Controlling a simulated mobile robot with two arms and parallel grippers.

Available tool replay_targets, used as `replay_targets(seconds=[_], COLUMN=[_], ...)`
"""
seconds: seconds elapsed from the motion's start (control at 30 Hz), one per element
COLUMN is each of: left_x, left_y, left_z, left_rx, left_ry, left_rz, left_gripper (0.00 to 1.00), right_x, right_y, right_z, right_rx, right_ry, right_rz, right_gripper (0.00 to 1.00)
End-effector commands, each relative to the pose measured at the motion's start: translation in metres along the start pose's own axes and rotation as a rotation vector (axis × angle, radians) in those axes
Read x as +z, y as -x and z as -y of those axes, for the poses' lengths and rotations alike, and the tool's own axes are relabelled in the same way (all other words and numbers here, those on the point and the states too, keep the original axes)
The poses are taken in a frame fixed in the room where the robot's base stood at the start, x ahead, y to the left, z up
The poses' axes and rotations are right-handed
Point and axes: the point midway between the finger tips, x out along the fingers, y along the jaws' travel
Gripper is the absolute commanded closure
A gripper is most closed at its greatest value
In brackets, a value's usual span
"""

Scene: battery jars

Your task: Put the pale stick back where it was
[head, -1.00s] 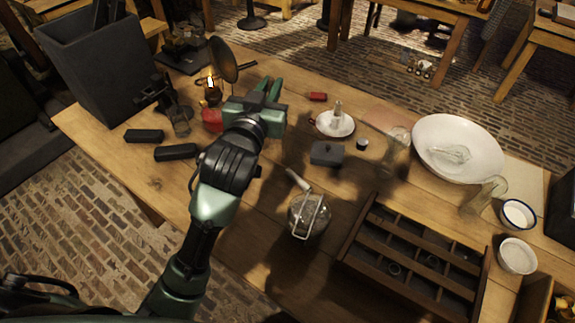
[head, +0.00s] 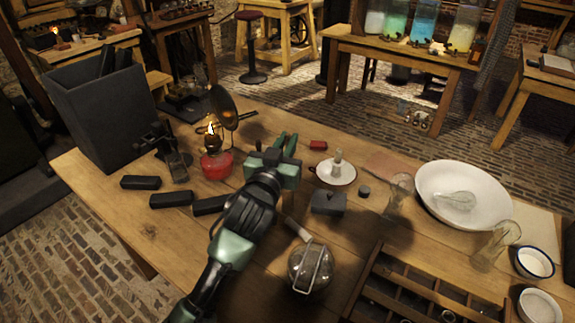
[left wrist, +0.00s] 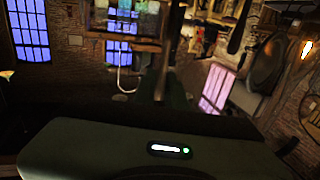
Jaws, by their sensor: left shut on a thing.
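My left gripper (head: 286,145) is over the table, right of the lit red-based lamp (head: 217,165) and left of the white saucer (head: 335,175). A pale upright piece (head: 338,157) stands on the saucer. My right gripper is out of view.
Dark blocks (head: 170,200) lie at the left near edge. A grey box (head: 328,203) and a small red block (head: 318,145) are near my gripper. A divided wooden tray (head: 420,290), glass vessels and a wide white basin (head: 465,195) crowd the right. Bare wood lies front left.

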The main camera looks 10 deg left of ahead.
Motion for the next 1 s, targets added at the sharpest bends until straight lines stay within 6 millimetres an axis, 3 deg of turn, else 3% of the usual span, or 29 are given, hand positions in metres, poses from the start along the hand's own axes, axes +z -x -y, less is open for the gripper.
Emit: replay_targets(seconds=[0.5, 0.9, 0.93, 1.0], left_x=[0.061, 0.066, 0.065, 0.065], left_y=[0.0, 0.0, 0.0, 0.0], left_z=[0.0, 0.0, 0.0, 0.0], left_rx=[0.0, 0.0, 0.0, 0.0], left_ry=[0.001, 0.002, 0.001, 0.001], left_rz=[0.0, -0.001, -0.002, -0.001], left_gripper=[1.0, 1.0, 0.79, 0.66], right_x=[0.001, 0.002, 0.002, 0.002], right_y=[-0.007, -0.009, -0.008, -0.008], right_z=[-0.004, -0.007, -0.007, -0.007], right_rx=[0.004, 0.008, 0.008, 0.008], right_ry=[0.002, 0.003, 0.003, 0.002], right_rz=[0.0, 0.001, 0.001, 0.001], right_gripper=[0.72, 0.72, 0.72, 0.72])
